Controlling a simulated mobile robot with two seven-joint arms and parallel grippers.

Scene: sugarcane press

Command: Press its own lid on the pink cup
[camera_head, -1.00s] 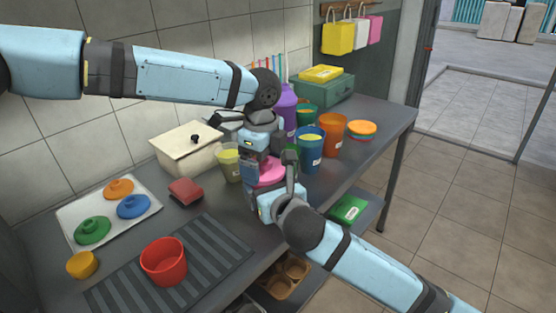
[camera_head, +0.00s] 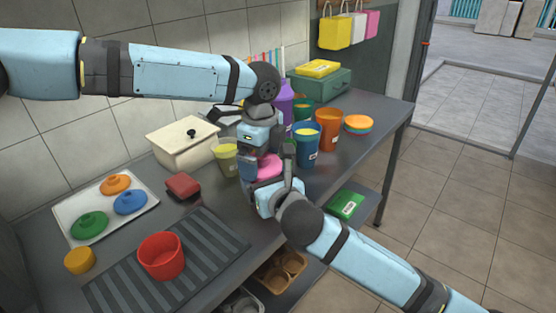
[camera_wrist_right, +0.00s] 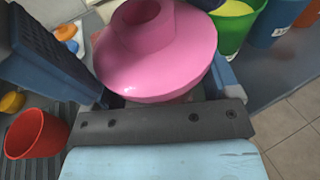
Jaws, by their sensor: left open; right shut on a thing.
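A pink lid with a round hollow knob (camera_wrist_right: 150,50) fills the upper middle of the right wrist view, knob up. In the head view, part of the pink lid (camera_head: 268,166) shows between my two grippers. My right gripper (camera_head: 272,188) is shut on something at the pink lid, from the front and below. The pink cup itself is hidden under the lid and behind my gripper, so I cannot tell how the lid sits on it. My left gripper (camera_head: 258,158) is open and reaches down from above, close beside the lid; its dark finger shows at the left of the wrist view.
A red cup (camera_head: 161,257) stands on the ribbed mat. A white tray (camera_head: 70,232) holds green, blue and orange lids. A cream box (camera_head: 181,150) is behind.

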